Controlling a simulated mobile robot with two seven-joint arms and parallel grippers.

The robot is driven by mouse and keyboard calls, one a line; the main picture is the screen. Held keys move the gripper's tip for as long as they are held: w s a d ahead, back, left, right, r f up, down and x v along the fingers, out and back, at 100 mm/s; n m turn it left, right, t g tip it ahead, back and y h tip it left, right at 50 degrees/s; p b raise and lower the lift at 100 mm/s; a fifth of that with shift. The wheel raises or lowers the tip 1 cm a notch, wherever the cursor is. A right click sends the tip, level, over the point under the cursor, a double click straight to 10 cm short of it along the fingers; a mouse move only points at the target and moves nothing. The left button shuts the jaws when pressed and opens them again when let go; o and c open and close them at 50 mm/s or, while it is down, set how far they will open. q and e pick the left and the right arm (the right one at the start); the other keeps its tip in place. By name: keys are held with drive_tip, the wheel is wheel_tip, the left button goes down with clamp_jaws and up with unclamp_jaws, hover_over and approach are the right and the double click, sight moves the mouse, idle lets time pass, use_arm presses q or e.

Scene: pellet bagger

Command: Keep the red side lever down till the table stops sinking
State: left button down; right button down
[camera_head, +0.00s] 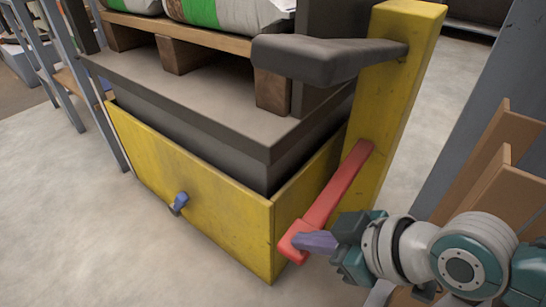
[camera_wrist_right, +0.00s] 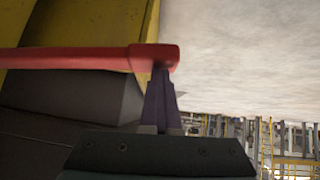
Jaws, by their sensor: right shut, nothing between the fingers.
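The red side lever (camera_head: 338,186) is joined to the yellow post and slants down toward its free end at the front corner of the yellow base. It also shows in the wrist view (camera_wrist_right: 80,58). The grey lift table (camera_head: 190,97) sits above the yellow base, with its dark skirt reaching down into it. My right gripper (camera_head: 308,241) is shut and empty, its purple fingertips at the lever's free end. In the wrist view the fingertips (camera_wrist_right: 160,80) overlap the lever's end; firm contact cannot be told. My left gripper is out of view.
A wooden pallet (camera_head: 190,35) with green and white bags (camera_head: 225,12) stands on the table. The yellow post (camera_head: 395,100) carries a dark arm (camera_head: 320,60). A blue knob (camera_head: 180,203) sits on the base front. Brown panels (camera_head: 500,170) stand at right. Floor at left front is clear.

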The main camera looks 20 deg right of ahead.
wheel_tip(320, 180, up, 3)
drive_tip(key=p, duration=0.4)
drive_tip(key=shift+r, duration=0.2)
drive_tip(key=a+p+v, duration=0.1)
drive_tip(key=p+v, duration=0.6)
drive_tip(key=v, duration=0.3)
drive_tip(key=shift+s+r, duration=0.3)
drive_tip(key=shift+r, duration=0.05)
drive_tip(key=shift+r+p, duration=0.15)
drive_tip(key=shift+p, duration=0.2)
